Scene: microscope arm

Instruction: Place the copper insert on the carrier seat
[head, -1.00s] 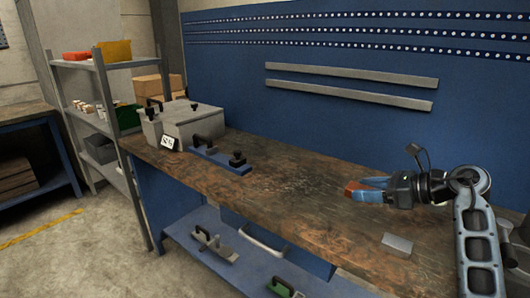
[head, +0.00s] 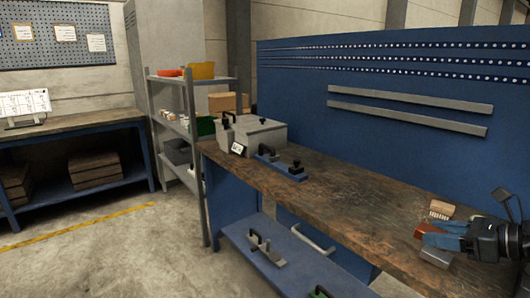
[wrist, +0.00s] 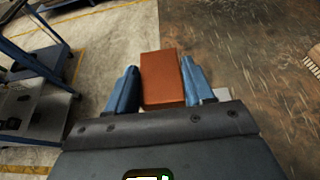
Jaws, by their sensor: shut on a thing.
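My gripper (head: 440,237) is at the right of the head view, over the wooden workbench. Its two blue fingers are shut on the copper insert (head: 425,229), a reddish-brown block. In the wrist view the copper insert (wrist: 161,80) lies between the fingers of my gripper (wrist: 159,66) and sticks out past their tips. A blue plate (head: 280,165) with a black handle and a black knob lies farther along the bench, beside a grey box (head: 262,134). I cannot tell which part is the carrier seat.
A grey block (head: 436,258) lies on the workbench (head: 345,195) just below my gripper in the picture. A tan brush-like piece (head: 440,209) lies behind it. The bench middle is clear. A shelf rack (head: 180,125) stands left of the bench.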

